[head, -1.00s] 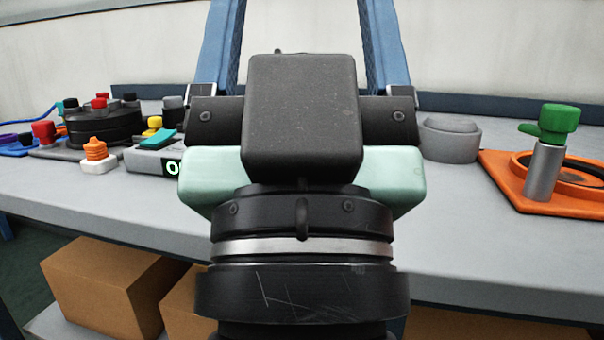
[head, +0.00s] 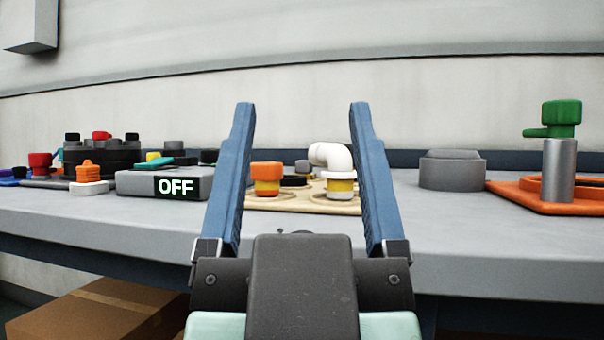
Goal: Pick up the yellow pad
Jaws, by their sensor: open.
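No flat yellow pad can be made out with certainty. A small yellow piece (head: 153,157) shows at the left, behind the teal piece (head: 157,162) near the grey box with an OFF display (head: 165,185). Yellow bands also show under an orange cap (head: 266,187) and under a white bent pipe (head: 340,188) on a beige board. My gripper (head: 302,105) is open and empty, its two blue fingers pointing up in the picture. The orange cap and white pipe appear between the fingers, farther back on the bench.
The grey bench (head: 110,212) has free room along its front. A black round assembly (head: 100,155) stands at the left. A cardboard box (head: 100,312) is below.

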